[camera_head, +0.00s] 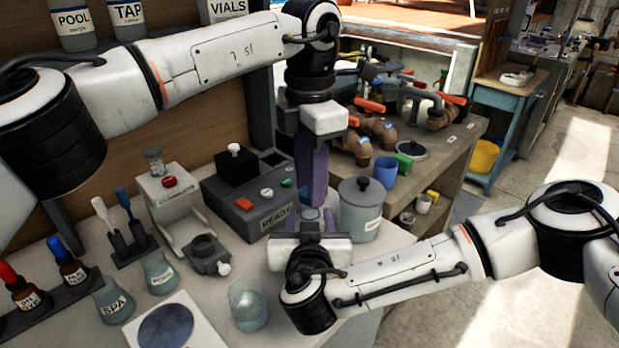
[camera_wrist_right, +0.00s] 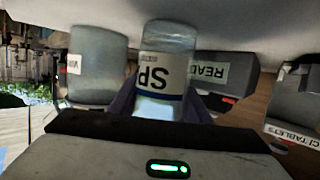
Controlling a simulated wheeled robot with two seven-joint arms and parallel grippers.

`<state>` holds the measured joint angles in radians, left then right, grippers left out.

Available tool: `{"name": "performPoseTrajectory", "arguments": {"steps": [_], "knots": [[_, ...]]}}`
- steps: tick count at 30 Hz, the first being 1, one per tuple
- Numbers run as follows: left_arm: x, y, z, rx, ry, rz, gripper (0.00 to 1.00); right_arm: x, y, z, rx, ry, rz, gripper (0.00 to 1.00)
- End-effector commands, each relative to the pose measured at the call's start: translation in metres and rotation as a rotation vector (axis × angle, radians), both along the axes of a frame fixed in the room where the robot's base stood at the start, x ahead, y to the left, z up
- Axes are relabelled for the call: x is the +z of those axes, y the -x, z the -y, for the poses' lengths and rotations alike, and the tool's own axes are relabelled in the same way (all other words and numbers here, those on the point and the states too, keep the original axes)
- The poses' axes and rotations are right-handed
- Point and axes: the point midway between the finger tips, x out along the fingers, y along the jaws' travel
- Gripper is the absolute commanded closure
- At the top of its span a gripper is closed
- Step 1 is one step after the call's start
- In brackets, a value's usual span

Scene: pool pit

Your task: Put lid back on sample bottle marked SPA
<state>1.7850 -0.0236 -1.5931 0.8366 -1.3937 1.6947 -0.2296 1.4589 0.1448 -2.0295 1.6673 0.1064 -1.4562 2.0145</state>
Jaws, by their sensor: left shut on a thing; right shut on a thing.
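The sample bottle is upside down in the right wrist view, with "SP" readable on its white label (camera_wrist_right: 163,75) and a blue band below it. My right gripper (camera_head: 310,232) is shut around this bottle; in the head view only a bluish bit of the bottle (camera_head: 308,214) shows between the grippers. My left gripper (camera_head: 311,200) points straight down from above with long purple fingers, right over the bottle. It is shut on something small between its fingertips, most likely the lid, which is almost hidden. I cannot tell whether lid and bottle touch.
A grey lidded canister (camera_head: 361,208) stands close to the right of the grippers, and a READY box (camera_head: 262,205) close to the left. A glass beaker (camera_head: 247,304), a flask marked SPA (camera_head: 113,304) and a white plate device (camera_head: 170,330) stand in front. POOL and TAP bottles (camera_head: 128,20) stand on the shelf.

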Motion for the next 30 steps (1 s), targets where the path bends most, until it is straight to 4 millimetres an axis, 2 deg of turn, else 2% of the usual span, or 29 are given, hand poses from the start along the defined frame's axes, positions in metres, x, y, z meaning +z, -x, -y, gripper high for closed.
{"name": "performPoseTrajectory", "arguments": {"steps": [7,30], "knots": [[-0.014,0.0,0.0,0.0,-0.001,0.0,0.93,0.0,0.0,0.0,0.0,0.0,0.0,0.97],[-0.019,0.0,0.0,0.0,0.0,-0.001,0.93,0.0,0.0,0.0,0.0,0.0,0.0,0.97]]}}
